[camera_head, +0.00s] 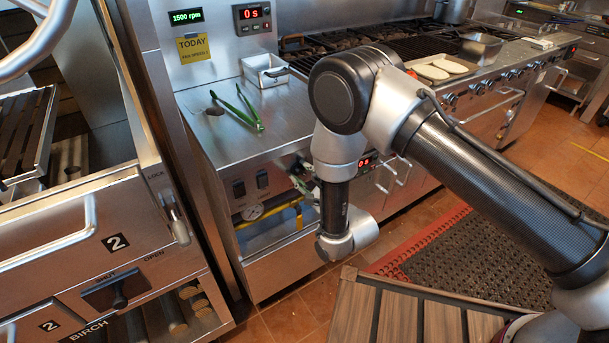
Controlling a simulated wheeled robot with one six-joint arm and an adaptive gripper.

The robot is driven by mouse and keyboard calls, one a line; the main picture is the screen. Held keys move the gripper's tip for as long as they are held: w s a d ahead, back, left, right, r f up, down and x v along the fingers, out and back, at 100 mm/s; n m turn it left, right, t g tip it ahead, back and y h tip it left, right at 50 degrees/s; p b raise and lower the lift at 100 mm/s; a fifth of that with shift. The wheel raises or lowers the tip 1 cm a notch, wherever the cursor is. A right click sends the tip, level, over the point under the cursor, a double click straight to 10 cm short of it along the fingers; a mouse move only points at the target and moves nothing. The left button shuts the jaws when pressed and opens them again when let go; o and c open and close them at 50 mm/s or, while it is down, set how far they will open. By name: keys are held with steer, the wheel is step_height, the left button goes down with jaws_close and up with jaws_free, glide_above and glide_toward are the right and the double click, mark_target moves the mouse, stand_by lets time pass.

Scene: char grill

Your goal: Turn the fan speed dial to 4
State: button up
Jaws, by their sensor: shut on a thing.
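My gripper (303,183) is at the front panel of the steel counter, to the right of two black switches. Its fingers are small here and partly hidden by my wrist. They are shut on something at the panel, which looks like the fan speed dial. The dial itself and its marks are hidden behind the gripper, so I cannot read its setting. A green display (186,17) on the wall panel reads 1500 rpm. A yellow note (193,49) below it says TODAY, with a small line about fan speed that is hard to read.
A pressure gauge (253,211) and a yellow pipe sit in the open bay below the switches. Green tongs (238,108) and a steel pan (265,71) are on the counter (205,135). A grill (60,225) with a lever stands left. A slatted wooden surface (415,318) is at the front.

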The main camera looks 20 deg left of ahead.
steer(key=shift+f+m, duration=0.15)
steer(key=shift+m, duration=1.05)
steer(key=shift+d, duration=0.1)
steer(key=o, duration=1)
steer(key=v, duration=0.7)
steer(key=shift+s+d, duration=0.1)
steer(key=shift+s, duration=0.15)
